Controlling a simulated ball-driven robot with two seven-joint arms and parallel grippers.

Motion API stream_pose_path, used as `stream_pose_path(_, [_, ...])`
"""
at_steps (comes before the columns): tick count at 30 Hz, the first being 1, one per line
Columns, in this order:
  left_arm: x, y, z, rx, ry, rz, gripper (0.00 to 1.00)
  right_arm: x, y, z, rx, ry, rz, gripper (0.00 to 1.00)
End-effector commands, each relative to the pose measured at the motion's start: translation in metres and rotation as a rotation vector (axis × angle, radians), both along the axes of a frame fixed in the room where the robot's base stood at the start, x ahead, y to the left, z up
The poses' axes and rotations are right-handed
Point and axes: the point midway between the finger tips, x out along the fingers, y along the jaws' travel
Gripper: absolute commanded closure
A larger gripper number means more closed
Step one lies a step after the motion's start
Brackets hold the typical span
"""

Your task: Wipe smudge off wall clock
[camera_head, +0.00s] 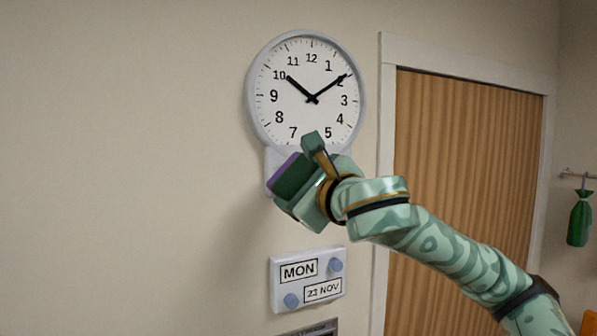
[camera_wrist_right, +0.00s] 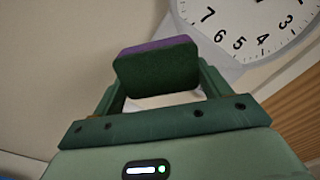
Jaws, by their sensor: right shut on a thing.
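The round wall clock (camera_head: 290,110) has a grey rim and a white face with black numbers and hands. The gripper covers part of its bottom edge in the head view. Its lower face, around 7 to 3, shows in the wrist view (camera_wrist_right: 262,22). I make out no smudge on the visible face. My right gripper (camera_head: 303,176) is just below the clock, shut on a dark green and purple block-shaped wiping pad. The pad (camera_wrist_right: 157,70) sits between both fingers, apart from the clock face in the wrist view. My left gripper is not in view.
A white box (camera_head: 272,165) is behind the gripper, under the clock. A calendar panel (camera_head: 307,279) with two blue knobs hangs lower. A white-framed brown corrugated door (camera_head: 470,150) is to the right; a green bag (camera_head: 579,220) hangs beyond it. The wall left is bare.

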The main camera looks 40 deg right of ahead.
Motion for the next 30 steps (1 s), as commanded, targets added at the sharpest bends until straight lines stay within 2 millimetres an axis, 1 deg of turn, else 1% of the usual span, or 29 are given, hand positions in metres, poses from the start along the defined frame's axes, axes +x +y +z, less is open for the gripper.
stream_pose_path(5, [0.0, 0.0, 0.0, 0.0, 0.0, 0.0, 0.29, 0.012, -0.003, 0.0, -0.014, 0.006, 0.003, 0.42])
stream_pose_path(12, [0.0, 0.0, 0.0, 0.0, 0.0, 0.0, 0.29, 0.039, -0.012, 0.0, -0.014, 0.005, 0.002, 0.42])
stream_pose_path(18, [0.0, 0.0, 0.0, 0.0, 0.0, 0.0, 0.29, 0.053, -0.016, 0.0, -0.015, 0.005, 0.002, 0.42])
stream_pose_path(22, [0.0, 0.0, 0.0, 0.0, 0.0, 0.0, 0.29, 0.056, -0.017, 0.0, -0.018, 0.006, 0.001, 0.42])
stream_pose_path(30, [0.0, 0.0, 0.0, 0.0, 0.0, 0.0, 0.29, 0.056, -0.017, 0.0, -0.018, 0.006, 0.001, 0.42])
